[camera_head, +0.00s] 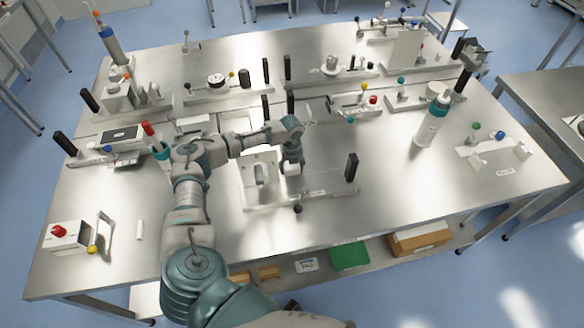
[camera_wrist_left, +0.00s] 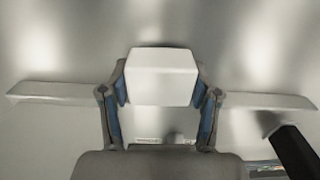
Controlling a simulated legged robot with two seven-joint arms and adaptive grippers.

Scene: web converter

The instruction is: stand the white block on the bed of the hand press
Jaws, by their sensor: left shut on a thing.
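My left gripper (camera_head: 292,164) is above the middle of the steel table, near the front. It is shut on the white block (camera_wrist_left: 162,75), which sits between its two fingers in the left wrist view. In the head view only a small part of the white block (camera_head: 292,170) shows below the gripper. The base (camera_wrist_left: 58,93) passes behind the block in the wrist view. I cannot tell whether the block touches it.
A white bottle (camera_head: 431,122) stands to the right on the steel table (camera_head: 400,205). A box with a red knob (camera_head: 59,231) is at the front left. Several fixtures with black handles line the back. The front right of the table is clear.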

